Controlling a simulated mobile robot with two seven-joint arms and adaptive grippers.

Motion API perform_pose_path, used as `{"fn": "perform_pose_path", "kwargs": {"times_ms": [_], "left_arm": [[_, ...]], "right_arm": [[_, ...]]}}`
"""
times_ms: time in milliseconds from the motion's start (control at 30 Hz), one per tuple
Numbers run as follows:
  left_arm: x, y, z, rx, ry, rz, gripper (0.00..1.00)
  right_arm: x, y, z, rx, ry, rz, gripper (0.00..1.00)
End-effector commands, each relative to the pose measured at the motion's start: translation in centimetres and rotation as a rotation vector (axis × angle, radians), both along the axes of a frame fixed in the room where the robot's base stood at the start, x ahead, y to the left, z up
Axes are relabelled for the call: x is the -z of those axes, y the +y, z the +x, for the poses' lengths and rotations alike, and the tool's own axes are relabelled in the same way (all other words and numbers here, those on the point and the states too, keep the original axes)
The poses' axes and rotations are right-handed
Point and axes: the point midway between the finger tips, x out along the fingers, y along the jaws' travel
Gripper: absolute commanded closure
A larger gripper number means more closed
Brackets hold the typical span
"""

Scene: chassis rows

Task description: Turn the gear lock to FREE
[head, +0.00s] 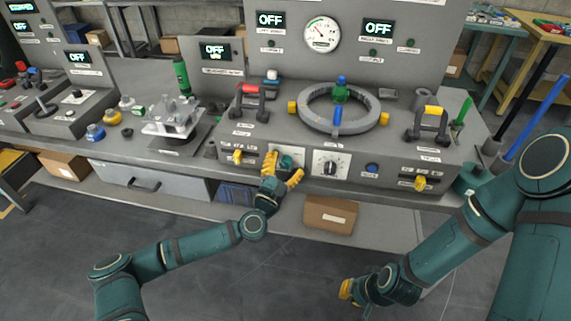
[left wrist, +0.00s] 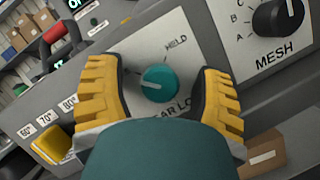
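The gear lock is a teal round knob (left wrist: 159,85) on a white plate (left wrist: 178,36) lettered "HELD" at its upper right; the lower lettering is partly covered. A pale pointer line on the knob points left in the left wrist view, away from "HELD". The other position label is hidden behind a finger. The knob also shows in the head view (head: 287,161). My left gripper (left wrist: 160,100) is open, its yellow fingers on either side of the knob with gaps visible. It shows in the head view at the front panel (head: 283,170). My right gripper (head: 347,290) hangs low, fingers unclear.
A black MESH dial (head: 330,166) sits just right of the gear lock. A yellow slider (head: 238,157) is to its left. A grey ring (head: 340,108) and red-handled (head: 249,89) and yellow-handled (head: 432,111) levers stand on top. Displays read OFF.

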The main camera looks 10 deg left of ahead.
Motion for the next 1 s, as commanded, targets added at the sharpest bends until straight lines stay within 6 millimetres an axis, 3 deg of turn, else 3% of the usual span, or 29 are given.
{"fn": "perform_pose_path", "kwargs": {"times_ms": [367, 800, 1000], "left_arm": [[0.4, 0.2, -0.7, 0.001, 0.003, 0.0, 0.34], [2.8, 2.1, -8.2, -0.001, 0.003, -0.001, 0.34], [3.5, 2.7, -10.4, -0.001, 0.002, 0.001, 0.34]], "right_arm": [[0.0, 0.0, 0.0, 0.0, 0.0, 0.0, 1.0], [0.0, 0.0, 0.0, 0.0, 0.0, 0.0, 1.0], [0.0, 0.0, 0.0, 0.0, 0.0, 0.0, 1.0]]}}
